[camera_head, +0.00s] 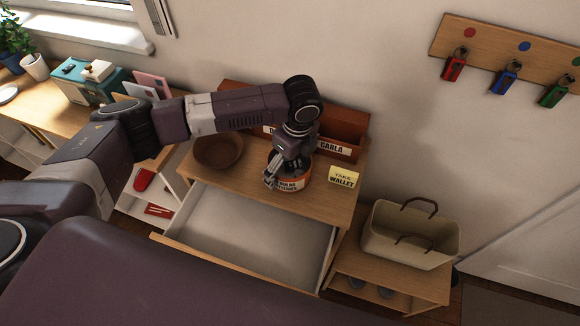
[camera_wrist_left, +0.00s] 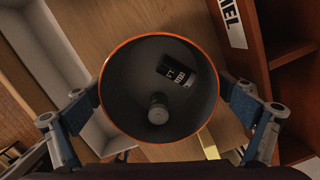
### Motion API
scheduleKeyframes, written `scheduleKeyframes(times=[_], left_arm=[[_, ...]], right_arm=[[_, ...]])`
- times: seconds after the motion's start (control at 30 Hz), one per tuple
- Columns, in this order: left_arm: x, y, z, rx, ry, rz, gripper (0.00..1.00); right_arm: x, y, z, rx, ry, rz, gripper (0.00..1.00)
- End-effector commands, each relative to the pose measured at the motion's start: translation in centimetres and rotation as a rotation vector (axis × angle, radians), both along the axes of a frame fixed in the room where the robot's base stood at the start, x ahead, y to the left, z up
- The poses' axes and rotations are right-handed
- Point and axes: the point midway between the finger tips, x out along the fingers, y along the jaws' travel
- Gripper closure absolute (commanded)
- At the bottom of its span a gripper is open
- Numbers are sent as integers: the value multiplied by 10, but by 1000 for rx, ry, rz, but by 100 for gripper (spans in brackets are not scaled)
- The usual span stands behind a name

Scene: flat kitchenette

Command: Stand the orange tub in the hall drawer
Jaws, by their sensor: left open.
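The orange tub (camera_head: 291,184) stands upright on top of the hall cabinet, with a white label on its front. In the left wrist view the tub (camera_wrist_left: 108,100) is seen from above, with a dark inside and a few batteries (camera_wrist_left: 176,72) at its bottom. My left gripper (camera_head: 281,172) is at the tub from above, its fingers open on either side of the rim; the left wrist view shows the gripper (camera_wrist_left: 160,112) astride it. The hall drawer (camera_head: 245,232) is pulled out below and looks empty. My right gripper is not in view.
A brown bowl (camera_head: 218,152) stands left of the tub, and a yellow "take wallet" note (camera_head: 344,176) stands to its right. A reddish-brown letter organiser (camera_head: 345,126) is behind. A beige basket (camera_head: 410,236) sits on a low bench at right.

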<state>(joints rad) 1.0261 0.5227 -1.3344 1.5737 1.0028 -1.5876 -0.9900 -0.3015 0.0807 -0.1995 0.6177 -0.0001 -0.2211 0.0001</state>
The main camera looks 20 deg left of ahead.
Motion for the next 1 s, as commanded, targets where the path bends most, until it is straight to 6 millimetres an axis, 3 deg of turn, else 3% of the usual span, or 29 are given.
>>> scheduleKeyframes(times=[0.17, 0.67, 1.0], left_arm=[[0, 0, 0, 0, -1, -1, 2], [1, 0, 1, -1, -2, 0, 55], [2, 0, 9, -1, -3, 1, 55]], right_arm=[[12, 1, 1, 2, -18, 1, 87], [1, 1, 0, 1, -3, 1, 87], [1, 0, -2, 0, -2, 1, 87]])
